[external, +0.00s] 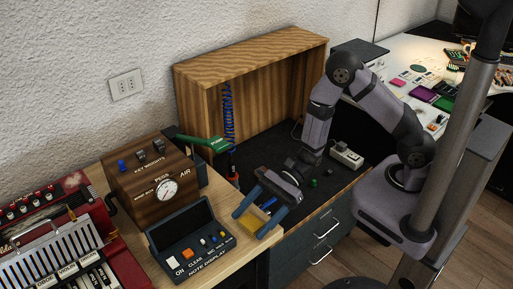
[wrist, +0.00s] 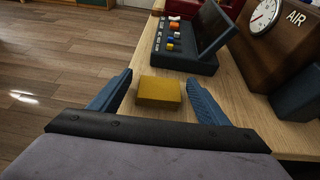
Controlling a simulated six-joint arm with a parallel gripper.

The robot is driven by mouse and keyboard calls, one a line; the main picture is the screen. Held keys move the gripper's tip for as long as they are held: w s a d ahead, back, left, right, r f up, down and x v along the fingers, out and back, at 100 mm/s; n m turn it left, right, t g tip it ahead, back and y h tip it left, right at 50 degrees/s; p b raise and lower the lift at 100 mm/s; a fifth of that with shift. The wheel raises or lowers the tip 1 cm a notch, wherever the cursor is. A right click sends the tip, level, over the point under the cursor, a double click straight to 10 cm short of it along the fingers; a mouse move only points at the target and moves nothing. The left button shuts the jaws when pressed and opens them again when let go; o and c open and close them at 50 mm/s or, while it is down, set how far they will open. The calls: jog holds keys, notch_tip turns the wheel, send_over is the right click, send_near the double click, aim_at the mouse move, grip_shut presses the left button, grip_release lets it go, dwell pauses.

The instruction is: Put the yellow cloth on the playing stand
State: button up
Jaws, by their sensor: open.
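The yellow cloth (wrist: 159,90) looks like a small folded yellow block in the wrist view. It lies on the light wooden tabletop (wrist: 233,86), near its edge. In the external view the cloth (external: 252,219) is partly hidden by my gripper. My gripper (external: 250,224) is open and points down over it. In the wrist view one blue finger is on each side of the cloth, with a gap on both sides. I cannot tell for certain which thing is the playing stand.
A dark blue note display panel (external: 190,240) with buttons stands close left of my gripper. Behind it is a wooden box with a gauge (external: 150,180). A red accordion (external: 70,245) lies at the left. A wooden booth (external: 250,55) with a dark floor (external: 262,155) stands behind.

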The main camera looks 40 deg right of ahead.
jog(key=v, duration=1.2)
jog(key=shift+f, duration=0.1)
jog(key=s+d+f+n+g+h, duration=0.1)
jog(key=s+d+n+g+h, duration=0.2)
jog(key=s+d+n+h, duration=0.55)
jog(key=w+d+n+t+h, duration=0.1)
jog(key=d+n, duration=0.3)
jog(key=d, duration=0.5)
jog(key=w+d+n+t+h, duration=0.2)
jog(key=w+d+n+h, duration=0.2)
jog(key=d, duration=0.5)
jog(key=shift+w+r+n, duration=0.35)
jog(key=shift+n, duration=0.2)
